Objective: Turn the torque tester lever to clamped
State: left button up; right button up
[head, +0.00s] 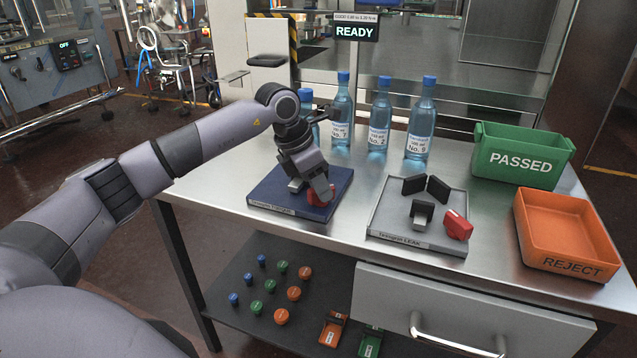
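The torque tester (290,212) is a dark blue base plate with a label ending in "TORQUE", at the left of the steel table. Its red lever (321,199) shows low at the plate's right side, partly covered by my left gripper (312,187). My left gripper reaches down over the plate with its fingers at the lever. I cannot tell whether they are shut on it or only beside it. The gripper hides most of the tester's middle, so the lever's position is unclear. A display (356,31) above reads READY. My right gripper is not in view.
Several blue-capped bottles (421,122) stand behind the testers. A grey leak tester (388,228) with its own red lever (457,226) is to the right. A green PASSED bin (522,153) and an orange REJECT bin (568,235) stand at right. Caps lie on the lower shelf (240,318).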

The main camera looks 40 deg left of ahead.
pick_arm(q)
jog(key=shift+o, duration=0.3)
jog(key=shift+r, duration=0.1)
jog(key=v, duration=0.7)
dwell(0.3)
